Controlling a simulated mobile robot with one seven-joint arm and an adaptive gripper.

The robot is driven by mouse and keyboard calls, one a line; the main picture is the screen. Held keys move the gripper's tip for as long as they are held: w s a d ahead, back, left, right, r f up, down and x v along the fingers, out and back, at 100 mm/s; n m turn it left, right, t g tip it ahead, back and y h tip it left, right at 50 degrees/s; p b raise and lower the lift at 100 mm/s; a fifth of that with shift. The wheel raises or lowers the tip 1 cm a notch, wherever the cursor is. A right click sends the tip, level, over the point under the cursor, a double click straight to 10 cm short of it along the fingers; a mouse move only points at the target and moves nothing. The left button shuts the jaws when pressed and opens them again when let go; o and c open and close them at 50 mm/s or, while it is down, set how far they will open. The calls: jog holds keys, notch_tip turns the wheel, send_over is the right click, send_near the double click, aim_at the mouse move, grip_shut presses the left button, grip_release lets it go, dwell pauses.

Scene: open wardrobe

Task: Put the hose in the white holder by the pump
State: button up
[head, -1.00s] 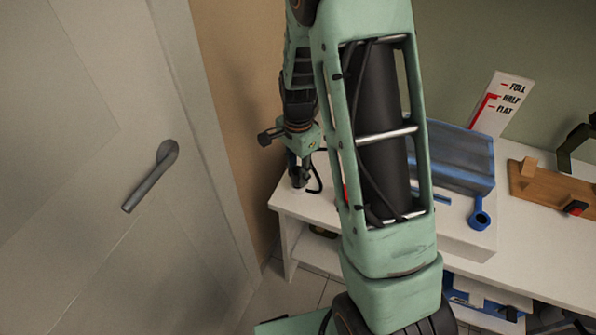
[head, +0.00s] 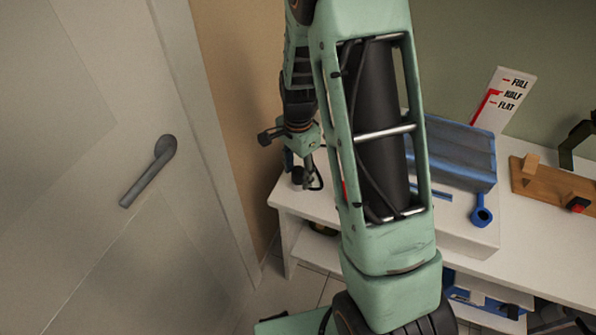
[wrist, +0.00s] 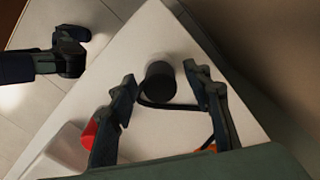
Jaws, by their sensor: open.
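A short black cylinder (wrist: 160,82), which looks like the hose's end, stands at the corner of the white table in the wrist view. A thin black hose (wrist: 172,106) curves from beside it to the right. My gripper (wrist: 158,77) is open, with one finger on each side of the cylinder and a visible gap to each. In the head view my gripper (head: 299,165) is just above the table's left end, with the dark hose loop (head: 318,178) beside it. I cannot make out the white holder against the white table; the pump is not clearly identifiable.
The white table (head: 540,240) runs right. A blue box (head: 462,150), a white gauge board (head: 500,100) and a wooden block (head: 550,188) stand on it. A red part (wrist: 88,133) shows beside my left finger. A door (head: 100,220) is at left.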

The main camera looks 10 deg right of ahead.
aim_at(298, 170)
notch_tip(298, 170, up, 12)
dwell(0.5)
dwell(0.3)
